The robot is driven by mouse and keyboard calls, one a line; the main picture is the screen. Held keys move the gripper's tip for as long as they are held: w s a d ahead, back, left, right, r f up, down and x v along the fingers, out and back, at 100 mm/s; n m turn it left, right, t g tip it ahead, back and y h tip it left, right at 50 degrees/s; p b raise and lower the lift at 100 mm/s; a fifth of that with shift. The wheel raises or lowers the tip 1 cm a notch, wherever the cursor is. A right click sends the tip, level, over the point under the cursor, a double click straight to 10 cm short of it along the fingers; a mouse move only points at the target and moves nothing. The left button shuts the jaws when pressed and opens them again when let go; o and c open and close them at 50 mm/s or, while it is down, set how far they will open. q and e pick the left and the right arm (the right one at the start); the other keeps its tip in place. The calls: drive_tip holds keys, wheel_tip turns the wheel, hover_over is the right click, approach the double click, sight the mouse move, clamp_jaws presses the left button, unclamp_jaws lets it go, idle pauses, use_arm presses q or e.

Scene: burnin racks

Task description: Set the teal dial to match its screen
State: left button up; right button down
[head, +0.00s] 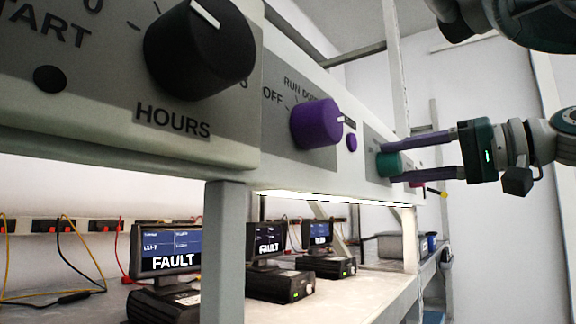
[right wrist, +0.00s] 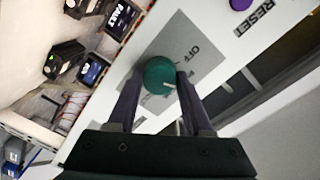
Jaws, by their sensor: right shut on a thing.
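The teal dial (head: 389,165) sits on the far panel of the long rack face in the head view. It also shows in the right wrist view (right wrist: 158,76), with a white pointer mark and the word OFF beside it. My right gripper (head: 395,160) reaches in from the right, its two purple fingers on either side of the dial, shut on it. In the right wrist view the gripper (right wrist: 160,85) has a finger on each side of the dial. Below the rack are small screens; the farthest (head: 319,233) has text too small to read surely. My left gripper is not in view.
A purple dial (head: 316,123) and a large black HOURS dial (head: 200,48) are on nearer panels. Two nearer screens (head: 166,249) (head: 268,242) read FAULT. A grey post (head: 226,250) stands in front of the bench. Cables hang along the back wall.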

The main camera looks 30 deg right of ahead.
drive_tip(key=m, duration=0.5)
drive_tip(key=shift+d+m+p, duration=0.1)
drive_tip(key=shift+m+p, duration=0.2)
drive_tip(key=shift+p, duration=0.1)
idle(0.3)
drive_tip(key=shift+c, duration=1.5)
unclamp_jaws()
drive_tip(key=shift+s+d+f, duration=0.1)
drive_tip(key=shift+s, duration=0.05)
drive_tip(key=b+v, duration=0.8)
drive_tip(key=v, duration=0.1)
drive_tip(key=shift+s+d+r, duration=0.15)
drive_tip(key=shift+s+r, duration=0.05)
drive_tip(key=shift+s, duration=0.1)
